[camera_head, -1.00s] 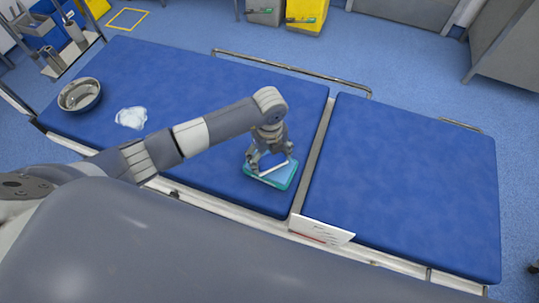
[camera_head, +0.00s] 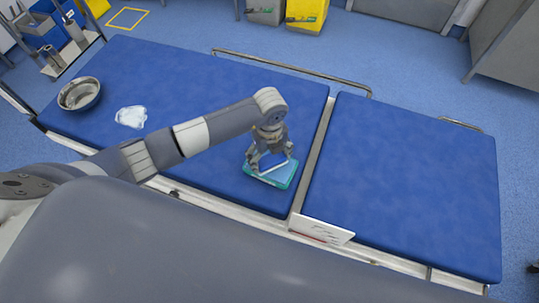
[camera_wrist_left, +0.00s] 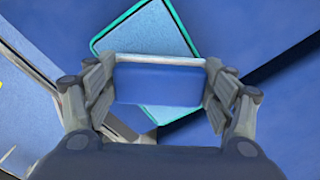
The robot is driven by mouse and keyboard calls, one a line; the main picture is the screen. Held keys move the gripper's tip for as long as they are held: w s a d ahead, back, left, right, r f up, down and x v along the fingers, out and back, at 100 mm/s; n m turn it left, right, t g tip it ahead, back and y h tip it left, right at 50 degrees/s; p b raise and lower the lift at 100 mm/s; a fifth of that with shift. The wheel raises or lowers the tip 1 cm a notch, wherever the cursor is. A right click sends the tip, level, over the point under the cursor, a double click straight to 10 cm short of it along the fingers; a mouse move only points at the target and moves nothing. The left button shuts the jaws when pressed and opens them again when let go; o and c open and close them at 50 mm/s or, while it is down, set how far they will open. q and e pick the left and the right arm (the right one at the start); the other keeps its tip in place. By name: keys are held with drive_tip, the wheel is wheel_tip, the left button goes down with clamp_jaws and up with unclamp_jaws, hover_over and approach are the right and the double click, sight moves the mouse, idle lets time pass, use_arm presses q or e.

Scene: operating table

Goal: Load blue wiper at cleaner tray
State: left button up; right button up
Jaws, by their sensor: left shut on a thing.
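My left gripper (camera_head: 268,150) is shut on a pale-rimmed flat cleaner (camera_head: 274,161) with a blue face. In the left wrist view the blue face (camera_wrist_left: 158,86) fills the space between both fingers, with a pale edge along its far side. The gripper holds it over a teal-rimmed tray (camera_head: 280,185) with a light blue inside, on the blue table. The tray also shows beyond the fingers in the left wrist view (camera_wrist_left: 155,30). Whether the cleaner touches the tray cannot be told. My right gripper is out of view.
The blue operating table (camera_head: 200,80) has two pads with a gap between them. A metal bowl (camera_head: 79,94) and a crumpled white cloth (camera_head: 131,117) lie at its left. A white label card (camera_head: 322,230) hangs at the near edge. The right pad (camera_head: 420,180) is bare.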

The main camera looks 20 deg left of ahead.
sight(269, 157)
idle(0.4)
use_arm(q)
drive_tip(key=shift+r+p, duration=3.05)
drive_tip(key=shift+r, duration=0.45)
